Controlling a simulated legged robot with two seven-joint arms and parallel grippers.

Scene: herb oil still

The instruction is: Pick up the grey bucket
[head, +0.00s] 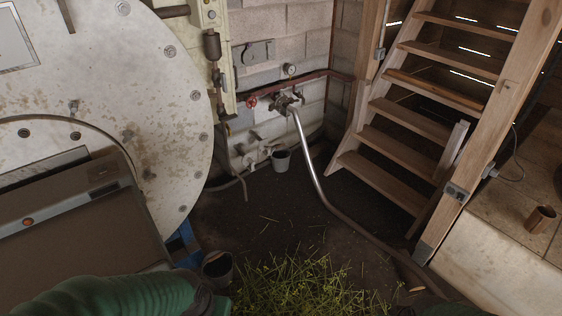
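A small grey bucket (281,160) stands upright on the dark floor by the block wall, below the pipe valve. A second dark grey bucket (217,269) stands near the bottom of the head view, beside the grass pile. Its lower part is partly covered by a dark part at the end of a green sleeve, which looks like my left arm. I cannot tell whether that part touches the bucket. No fingertips of either gripper show.
A large pale round vessel (177,90) fills the left. Cut green herbs (290,288) lie on the floor at the bottom middle. A metal hose (311,170) runs from the wall valve towards the lower right. Wooden stairs (395,150) stand at right. A brown cup (541,219) sits on a ledge.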

